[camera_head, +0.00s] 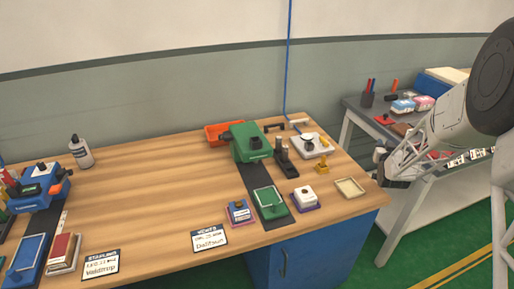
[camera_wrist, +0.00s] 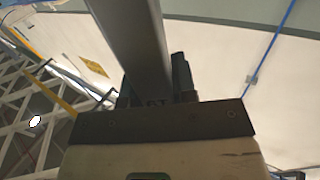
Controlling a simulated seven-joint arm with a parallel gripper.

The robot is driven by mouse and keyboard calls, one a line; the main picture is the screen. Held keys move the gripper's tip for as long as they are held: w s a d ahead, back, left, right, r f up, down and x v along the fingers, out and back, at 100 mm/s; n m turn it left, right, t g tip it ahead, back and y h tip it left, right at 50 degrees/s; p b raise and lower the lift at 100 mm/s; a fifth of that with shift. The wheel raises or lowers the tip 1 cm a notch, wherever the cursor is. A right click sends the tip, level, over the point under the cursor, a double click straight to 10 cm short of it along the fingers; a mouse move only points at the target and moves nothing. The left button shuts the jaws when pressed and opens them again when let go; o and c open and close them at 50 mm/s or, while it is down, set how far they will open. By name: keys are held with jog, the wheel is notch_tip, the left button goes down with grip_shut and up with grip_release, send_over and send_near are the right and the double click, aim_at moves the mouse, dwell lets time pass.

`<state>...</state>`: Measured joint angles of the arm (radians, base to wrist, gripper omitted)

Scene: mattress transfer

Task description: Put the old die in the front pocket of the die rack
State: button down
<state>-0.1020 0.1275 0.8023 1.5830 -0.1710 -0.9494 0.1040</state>
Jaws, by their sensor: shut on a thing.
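My gripper (camera_head: 384,166) hangs at the right, off the right end of the wooden table, between it and the grey side table. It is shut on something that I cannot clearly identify. In the wrist view, a dark grey bar (camera_wrist: 145,45) rises in front of the dark gripper parts; I cannot tell whether it is the held thing. I cannot tell which thing is the old die or the die rack. A green block (camera_head: 270,203) lies on a black strip before a green machine (camera_head: 249,142). A dark upright holder (camera_head: 286,160) stands right of the machine.
The wooden table (camera_head: 155,190) has clear room in the middle. A blue-and-purple block (camera_head: 239,212), a white block on a purple base (camera_head: 304,196) and a shallow tray (camera_head: 350,187) sit near its right front. The side table (camera_head: 350,104) holds pens and boxes.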

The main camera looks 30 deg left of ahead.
jog(key=s+a+r+n+g+y, duration=0.1)
jog(key=s+a+r, duration=0.5)
jog(key=a, duration=0.9)
jog(key=s+a+r+n+g+y, duration=0.2)
jog(key=s+a+r, duration=0.5)
jog(key=a, duration=0.8)
jog(key=s+a+r+n+g+y, duration=0.1)
jog(key=s+a+r+n+y, duration=0.2)
jog(key=s+a, duration=0.6)
jog(key=a+r+y, duration=0.2)
jog(key=a+r, duration=0.1)
jog(key=a, duration=0.3)
jog(key=shift+s+a+r+g, duration=0.15)
jog(key=shift+s+r+g, duration=0.05)
jog(key=shift+s+g, duration=0.1)
jog(key=shift+f, duration=2.55)
jog(key=shift+f, duration=2.3)
jog(key=shift+f, duration=0.15)
